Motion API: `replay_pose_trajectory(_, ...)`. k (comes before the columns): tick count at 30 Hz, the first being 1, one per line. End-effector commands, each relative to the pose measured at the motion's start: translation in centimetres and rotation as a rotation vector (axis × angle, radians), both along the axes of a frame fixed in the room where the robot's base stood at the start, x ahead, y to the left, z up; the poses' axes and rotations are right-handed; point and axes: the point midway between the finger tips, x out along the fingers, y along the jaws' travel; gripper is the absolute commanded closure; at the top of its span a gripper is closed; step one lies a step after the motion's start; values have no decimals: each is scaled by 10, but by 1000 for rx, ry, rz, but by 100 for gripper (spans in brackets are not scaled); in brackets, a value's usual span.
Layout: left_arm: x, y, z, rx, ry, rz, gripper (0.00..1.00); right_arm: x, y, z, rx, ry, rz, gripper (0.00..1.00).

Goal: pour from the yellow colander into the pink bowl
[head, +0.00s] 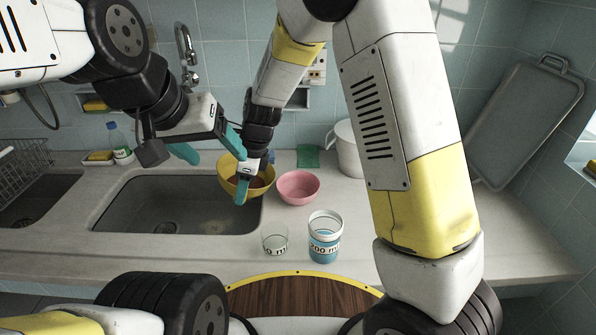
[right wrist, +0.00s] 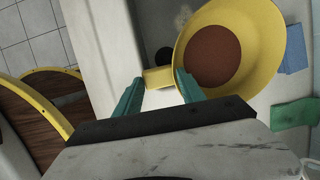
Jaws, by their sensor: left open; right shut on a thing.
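The yellow colander (head: 226,170) is held near the right edge of the sink, just left of the pink bowl (head: 299,189). My right gripper (head: 247,178) is shut on its handle. In the right wrist view the colander (right wrist: 268,65) shows a reddish-brown content (right wrist: 212,56), and its handle (right wrist: 158,79) lies between the teal fingers (right wrist: 160,92). The pink bowl stands upright on the counter, and its visible inside looks empty; the right wrist view does not show it. My left gripper (head: 208,148) is open and empty above the sink, left of the colander.
A beaker with blue liquid (head: 323,246) and a small clear beaker (head: 275,245) stand in front of the bowl. A white pitcher (head: 348,150) and green cloth (head: 308,158) are behind it. The sink (head: 150,210) is left, with a tap (head: 185,55). The right counter is clear.

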Motion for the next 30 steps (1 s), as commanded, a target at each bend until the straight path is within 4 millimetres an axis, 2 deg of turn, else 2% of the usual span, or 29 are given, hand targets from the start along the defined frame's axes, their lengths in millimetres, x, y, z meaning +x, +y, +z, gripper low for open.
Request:
replay_pose_trajectory(4,0,0,0,0,0,0,29,1,-12,12,70,-3,-6,100)
replay_pose_trajectory(30,0,0,0,0,0,0,29,1,-30,31,187,-6,-5,100)
